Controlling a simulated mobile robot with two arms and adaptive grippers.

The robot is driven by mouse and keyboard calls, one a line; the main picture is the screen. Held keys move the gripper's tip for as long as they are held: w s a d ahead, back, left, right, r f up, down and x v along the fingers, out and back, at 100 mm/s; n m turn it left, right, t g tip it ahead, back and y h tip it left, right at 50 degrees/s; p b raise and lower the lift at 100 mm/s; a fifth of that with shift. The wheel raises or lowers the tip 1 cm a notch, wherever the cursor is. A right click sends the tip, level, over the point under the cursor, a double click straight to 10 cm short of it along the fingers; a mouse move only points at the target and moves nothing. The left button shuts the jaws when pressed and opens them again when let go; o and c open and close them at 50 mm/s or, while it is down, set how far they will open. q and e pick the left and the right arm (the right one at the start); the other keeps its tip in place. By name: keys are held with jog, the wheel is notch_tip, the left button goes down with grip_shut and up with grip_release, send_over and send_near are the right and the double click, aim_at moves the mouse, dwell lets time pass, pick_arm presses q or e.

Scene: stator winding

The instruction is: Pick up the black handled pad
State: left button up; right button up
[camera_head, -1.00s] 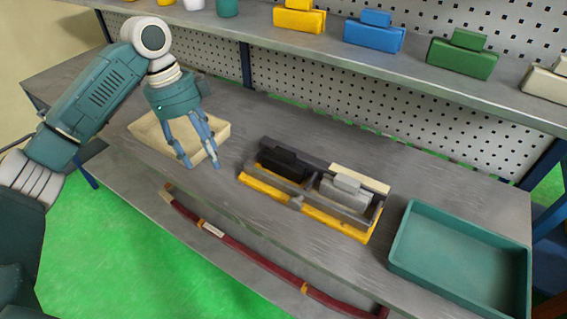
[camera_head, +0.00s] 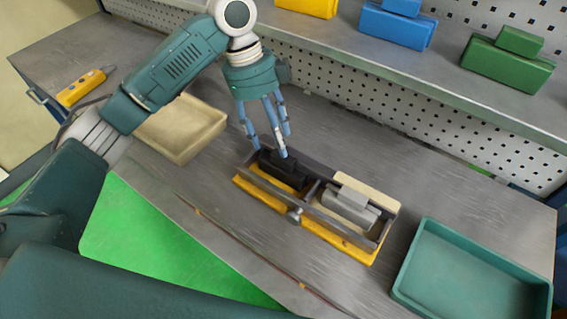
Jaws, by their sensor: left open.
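The black handled pad (camera_head: 283,171) sits in the left compartment of a yellow-based holder (camera_head: 312,230) on the grey bench. A grey handled pad (camera_head: 349,205) sits in the right compartment. My left gripper (camera_head: 267,151) is open, with its fingers pointing down just above and behind the black pad. One fingertip overlaps the pad's top edge in the picture; I cannot tell whether it touches. My right gripper is not in view.
A beige tray (camera_head: 181,133) lies left of the holder and a teal tray (camera_head: 472,272) right of it. A yellow tool (camera_head: 82,87) lies at the far left. A shelf behind holds blue (camera_head: 397,25) and green (camera_head: 507,62) handled blocks.

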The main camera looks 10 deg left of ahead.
aim_at(279, 158)
pick_arm(q)
jog(key=shift+s+d+f, duration=0.1)
jog(key=shift+s+f, duration=0.05)
jog(key=shift+f, duration=0.45)
jog(key=x, duration=0.1)
jog(key=p+x, duration=0.1)
jog(key=x, duration=0.1)
jog(key=w+p+x, duration=0.1)
jog(key=x, duration=0.1)
jog(key=shift+f, duration=0.2)
jog(key=shift+c, duration=0.5)
jog(key=c, duration=1.3)
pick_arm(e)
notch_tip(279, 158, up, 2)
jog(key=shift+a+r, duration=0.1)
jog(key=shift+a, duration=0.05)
